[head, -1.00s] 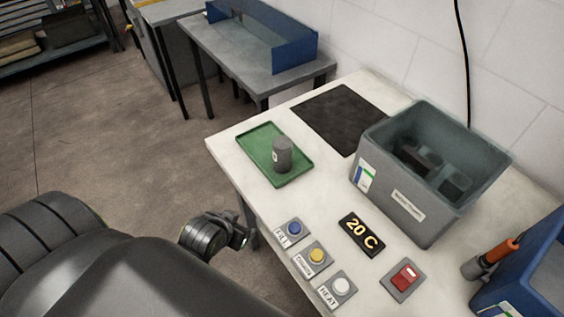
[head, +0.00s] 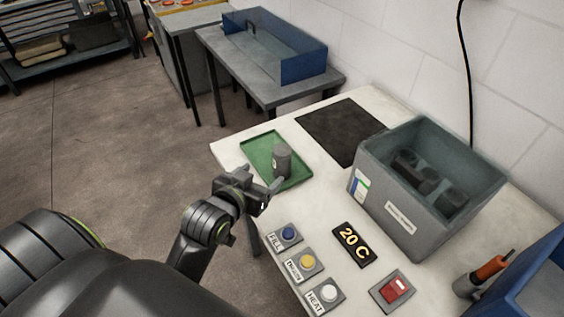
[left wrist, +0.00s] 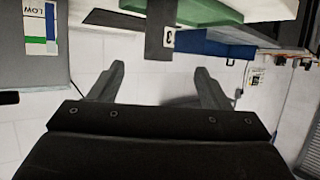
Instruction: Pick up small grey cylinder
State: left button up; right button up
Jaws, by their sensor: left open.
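The small grey cylinder (head: 282,160) stands upright on the green tray (head: 262,150) on the white table. It has a small pale label on its side. My left gripper (head: 262,180) is open and empty, just in front of the cylinder near the tray's front edge, apart from it as far as I can tell. In the left wrist view, which is upside down, my two fingers (left wrist: 160,85) are spread, and the cylinder (left wrist: 160,32) with its label shows beyond them, between the fingers. My right gripper is not in view.
A grey bin (head: 415,233) holding dark parts stands right of the tray, with a dark mat (head: 341,132) behind. Blue, yellow and white buttons (head: 307,262), a "20 C" display (head: 354,245) and a red switch (head: 393,290) lie in front. A blue bin (head: 535,285) stands at right.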

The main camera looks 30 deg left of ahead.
aim_at(277, 162)
pick_arm(q)
jog(key=x, duration=0.9)
jog(key=shift+w+a+f, duration=0.1)
jog(key=shift+w+a, duration=0.05)
jog(key=shift+p+x, duration=0.45)
jog(key=shift+x, duration=2.1)
jog(key=c, duration=1.4)
